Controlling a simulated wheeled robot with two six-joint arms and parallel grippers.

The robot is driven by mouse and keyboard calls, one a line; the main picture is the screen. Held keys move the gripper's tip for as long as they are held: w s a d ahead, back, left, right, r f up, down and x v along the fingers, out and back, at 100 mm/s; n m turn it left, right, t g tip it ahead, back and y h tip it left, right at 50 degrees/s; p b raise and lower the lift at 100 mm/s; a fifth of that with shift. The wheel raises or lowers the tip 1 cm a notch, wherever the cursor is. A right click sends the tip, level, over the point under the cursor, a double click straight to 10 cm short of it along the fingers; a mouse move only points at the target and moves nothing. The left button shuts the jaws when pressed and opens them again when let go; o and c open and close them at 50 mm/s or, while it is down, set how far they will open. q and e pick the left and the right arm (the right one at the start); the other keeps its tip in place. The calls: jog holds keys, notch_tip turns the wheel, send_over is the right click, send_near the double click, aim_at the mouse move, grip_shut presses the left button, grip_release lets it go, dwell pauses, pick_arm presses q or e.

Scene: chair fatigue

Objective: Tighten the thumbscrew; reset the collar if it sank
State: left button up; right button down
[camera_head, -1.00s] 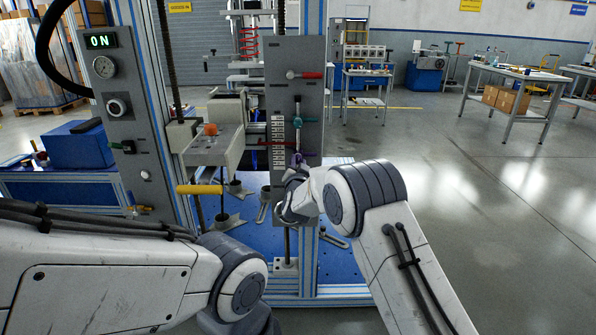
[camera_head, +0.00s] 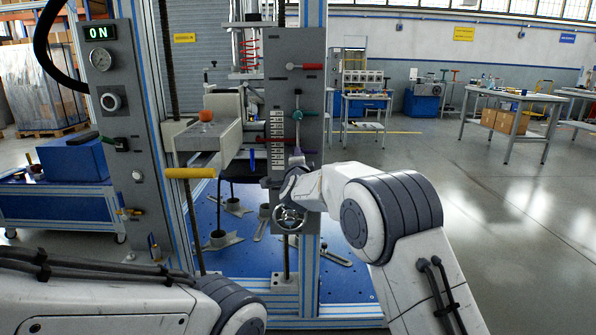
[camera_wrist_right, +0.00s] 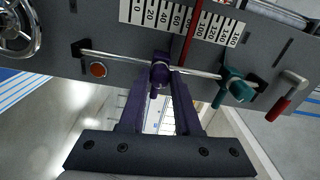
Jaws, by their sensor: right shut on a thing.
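A grey panel (camera_head: 309,60) carries a white scale (camera_head: 277,140) and a thin rod with a teal collar (camera_head: 297,115) and a purple collar (camera_wrist_right: 160,74) on it. In the right wrist view the rod runs across, the teal collar (camera_wrist_right: 236,84) right of the purple one, both with small side screws. A red pointer (camera_wrist_right: 188,45) crosses the scale between them. My right gripper (camera_wrist_right: 160,84) is shut on the purple collar, its fingers either side; the exact contact on collar or screw is unclear. My left gripper is out of view; only its arm shows.
A handwheel (camera_head: 290,217) sits below my right wrist. A red-handled lever (camera_head: 312,67) is higher on the panel. A yellow bar (camera_head: 190,172) and an orange knob (camera_head: 207,115) are left of it. The display (camera_head: 100,32) reads ON. Open floor lies right.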

jog(key=shift+f+m+b, duration=0.1)
jog(key=shift+m+b, duration=3.85)
jog(key=shift+m, duration=0.65)
jog(key=c, duration=0.6)
grip_release()
jog(key=s+b, duration=0.1)
jog(key=s, duration=0.9)
jog(key=shift+s+b, duration=0.25)
jog(key=shift+b, duration=0.05)
